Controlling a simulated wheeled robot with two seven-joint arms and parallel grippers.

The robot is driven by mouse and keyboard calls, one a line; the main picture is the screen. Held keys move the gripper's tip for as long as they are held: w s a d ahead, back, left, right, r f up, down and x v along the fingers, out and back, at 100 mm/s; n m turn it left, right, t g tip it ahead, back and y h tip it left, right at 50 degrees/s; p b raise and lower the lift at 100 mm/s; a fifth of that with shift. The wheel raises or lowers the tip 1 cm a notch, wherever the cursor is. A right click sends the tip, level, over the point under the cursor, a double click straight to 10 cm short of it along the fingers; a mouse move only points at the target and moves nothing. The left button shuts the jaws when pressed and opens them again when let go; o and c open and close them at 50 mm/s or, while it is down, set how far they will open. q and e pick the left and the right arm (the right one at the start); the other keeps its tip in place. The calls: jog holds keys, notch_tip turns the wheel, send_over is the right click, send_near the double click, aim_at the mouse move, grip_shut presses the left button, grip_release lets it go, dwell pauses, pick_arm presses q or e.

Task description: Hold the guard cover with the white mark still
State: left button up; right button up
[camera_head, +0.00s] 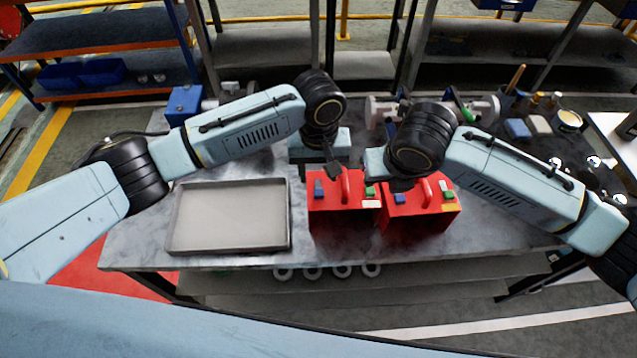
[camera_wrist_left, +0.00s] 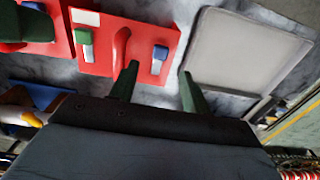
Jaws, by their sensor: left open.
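The guard cover with the white mark (camera_head: 340,222) is the left of two red covers on the table. It has an upright red handle and blue, green and white marks; it also shows in the left wrist view (camera_wrist_left: 100,62). My left gripper (camera_head: 318,170) is open and empty at this cover's back left. In the left wrist view its fingers (camera_wrist_left: 158,88) are apart, one by the cover near the blue mark, the other towards the tray. Contact cannot be told. My right gripper (camera_head: 396,185) is over the back of the other cover, mostly hidden by its wrist.
The other red cover (camera_head: 418,222), with a yellow mark, stands close on the right. A grey tray (camera_head: 180,240) lies left of the covers. Pump parts (camera_head: 480,108) and a blue block (camera_head: 185,104) stand at the back. The table front right is clear.

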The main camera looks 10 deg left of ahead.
aim_at(318, 190)
pick_arm(q)
notch_tip(318, 190, down, 6)
jog(key=shift+r, duration=0.1)
dwell(0.4)
jog(key=shift+c, duration=1.4)
grip_shut()
